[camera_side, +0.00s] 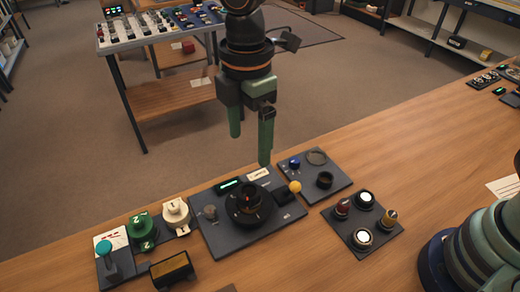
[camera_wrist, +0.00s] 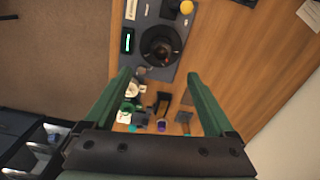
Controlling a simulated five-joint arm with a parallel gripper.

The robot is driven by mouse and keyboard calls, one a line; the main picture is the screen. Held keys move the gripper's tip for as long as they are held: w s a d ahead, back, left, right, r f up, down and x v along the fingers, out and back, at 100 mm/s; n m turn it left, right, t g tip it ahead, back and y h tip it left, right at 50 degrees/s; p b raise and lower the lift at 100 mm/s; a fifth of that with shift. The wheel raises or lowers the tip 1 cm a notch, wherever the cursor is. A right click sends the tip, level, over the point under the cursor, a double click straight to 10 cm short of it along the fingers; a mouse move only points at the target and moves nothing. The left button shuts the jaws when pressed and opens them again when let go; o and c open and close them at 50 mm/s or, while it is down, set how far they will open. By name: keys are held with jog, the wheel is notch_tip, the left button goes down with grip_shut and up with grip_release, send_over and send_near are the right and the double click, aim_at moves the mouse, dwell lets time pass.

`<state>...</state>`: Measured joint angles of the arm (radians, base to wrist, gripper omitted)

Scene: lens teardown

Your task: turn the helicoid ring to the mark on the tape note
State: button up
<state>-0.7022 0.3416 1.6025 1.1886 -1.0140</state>
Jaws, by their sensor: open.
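The helicoid ring (camera_side: 248,204) is a black round part on a dark grey panel (camera_side: 222,238) in the middle of the bench group. It also shows near the top of the wrist view (camera_wrist: 161,47). A small pale note (camera_side: 258,174) with unreadable writing lies on the panel behind the ring, beside a green-lit display (camera_side: 229,185). My gripper (camera_side: 250,145) is open and empty, pointing down above and behind the panel. Its two green fingers stand apart in the wrist view (camera_wrist: 165,82), with the ring beyond their tips. The marks on the ring are too small to read.
A yellow ball knob (camera_side: 295,187) stands at the panel's right. A plate with several round knobs (camera_side: 376,240) lies to the right. Green (camera_side: 141,227) and cream (camera_side: 176,212) knobs and a teal-topped lever (camera_side: 105,247) stand to the left.

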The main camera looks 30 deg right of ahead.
aim_at(249, 191)
jog(key=f, duration=1.2)
jog(key=shift+s+a+f, duration=0.1)
jog(key=shift+a+f, duration=0.15)
jog(key=c, duration=1.4)
